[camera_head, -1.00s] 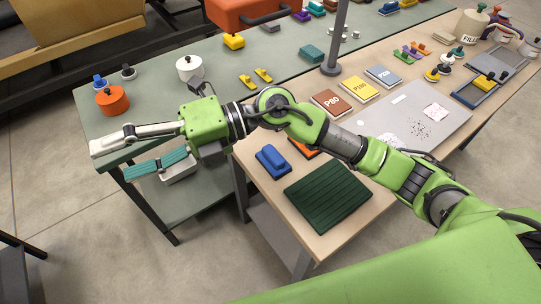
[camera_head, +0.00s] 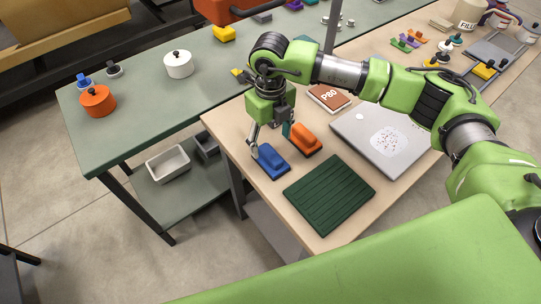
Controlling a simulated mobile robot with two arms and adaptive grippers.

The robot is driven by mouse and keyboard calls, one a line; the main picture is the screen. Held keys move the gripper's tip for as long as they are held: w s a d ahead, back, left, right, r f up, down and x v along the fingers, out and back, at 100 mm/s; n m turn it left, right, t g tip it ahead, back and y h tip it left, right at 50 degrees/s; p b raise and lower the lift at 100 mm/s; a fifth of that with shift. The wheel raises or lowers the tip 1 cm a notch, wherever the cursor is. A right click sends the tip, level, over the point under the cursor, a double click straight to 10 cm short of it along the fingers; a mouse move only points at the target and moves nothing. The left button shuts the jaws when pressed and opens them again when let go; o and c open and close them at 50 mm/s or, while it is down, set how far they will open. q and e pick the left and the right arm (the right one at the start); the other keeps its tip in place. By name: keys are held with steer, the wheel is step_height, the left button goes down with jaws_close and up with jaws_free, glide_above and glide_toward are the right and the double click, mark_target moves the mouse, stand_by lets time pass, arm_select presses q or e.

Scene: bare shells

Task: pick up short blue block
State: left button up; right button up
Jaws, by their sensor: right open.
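A blue block (camera_head: 274,163) with a raised grip on top lies on the wooden table, near its left edge. My right gripper (camera_head: 270,144) points down at the block's far end with its fingers apart. One finger is at the block's far left; the teal-padded finger is between it and an orange block (camera_head: 304,140). I cannot tell whether either finger touches the blue block. Nothing is held. My left gripper is not in view.
A dark green ribbed mat (camera_head: 329,194) lies just in front of the blocks. The green table (camera_head: 140,120) holds an orange pot (camera_head: 97,101) and a white pot (camera_head: 178,65).

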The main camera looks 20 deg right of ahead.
mark_target(271, 153)
steer(key=shift+f, duration=0.9)
steer(key=shift+f+p, duration=0.6)
steer(key=shift+p, duration=0.05)
step_height(271, 153, down, 4)
steer(key=shift+s+r+p, duration=0.1)
steer(key=shift+r+p, duration=0.1)
steer(key=shift+p, duration=0.6)
steer(key=shift+f, duration=0.35)
steer(key=c, duration=1.3)
